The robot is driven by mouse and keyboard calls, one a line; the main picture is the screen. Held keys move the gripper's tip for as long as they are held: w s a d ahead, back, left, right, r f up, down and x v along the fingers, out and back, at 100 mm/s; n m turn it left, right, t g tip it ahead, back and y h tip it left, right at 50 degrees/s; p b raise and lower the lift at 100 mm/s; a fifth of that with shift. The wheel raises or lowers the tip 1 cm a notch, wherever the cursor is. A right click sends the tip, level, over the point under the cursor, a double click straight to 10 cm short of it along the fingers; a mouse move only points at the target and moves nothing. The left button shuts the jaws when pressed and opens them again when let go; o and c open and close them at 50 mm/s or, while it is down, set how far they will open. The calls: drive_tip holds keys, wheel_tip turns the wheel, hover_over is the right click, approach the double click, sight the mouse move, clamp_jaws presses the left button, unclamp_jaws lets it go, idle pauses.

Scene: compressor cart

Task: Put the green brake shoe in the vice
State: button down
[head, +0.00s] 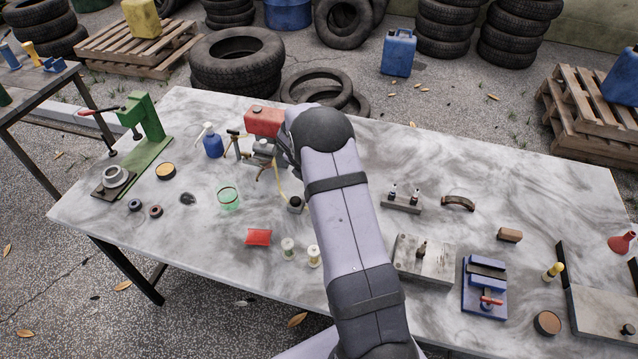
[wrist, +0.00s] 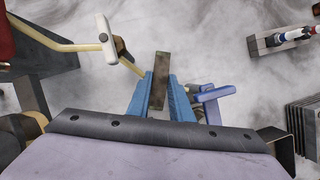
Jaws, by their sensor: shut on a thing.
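My gripper (wrist: 160,88) is shut on a narrow brown-grey piece (wrist: 161,72), which stands up between its blue fingers. In the head view my arm hides the gripper and the piece. The blue vice (head: 484,288) with a red handle stands on the table at the right, well away from my gripper. A curved brown-grey shoe (head: 457,202) lies on the table behind the vice.
A compressor with a red tank (head: 264,121) stands beside my arm; its yellow hose (wrist: 60,45) shows in the wrist view.

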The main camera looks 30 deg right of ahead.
wheel_tip(320, 180, up, 18)
drive_tip(key=b, duration=0.2)
drive_tip(key=shift+f+b, duration=0.15)
drive_tip(key=shift+b, duration=0.2)
drive_tip(key=s+d+r+m+g, duration=0.1)
drive_tip(key=s+d+m, duration=0.1)
drive_tip(key=s+d, duration=0.45)
drive_tip(key=s+d+r+m, duration=0.2)
drive_tip(key=s+d, duration=0.1)
drive_tip(key=d, duration=0.7)
drive_tip(key=m+g+b, duration=0.2)
drive_tip(key=m+g, duration=0.2)
drive_tip(key=m, duration=0.5)
hover_over(492, 274)
drive_tip(key=w+a, duration=0.1)
drive_tip(key=a, duration=0.1)
drive_tip(key=shift+y, duration=0.4)
drive_tip(key=shift+w+d+f, duration=0.1)
drive_tip(key=shift+d+f, duration=0.05)
drive_tip(key=shift+f, duration=4.35)
drive_tip(key=shift+w+d+f, duration=0.1)
drive_tip(key=shift+f, duration=4.4)
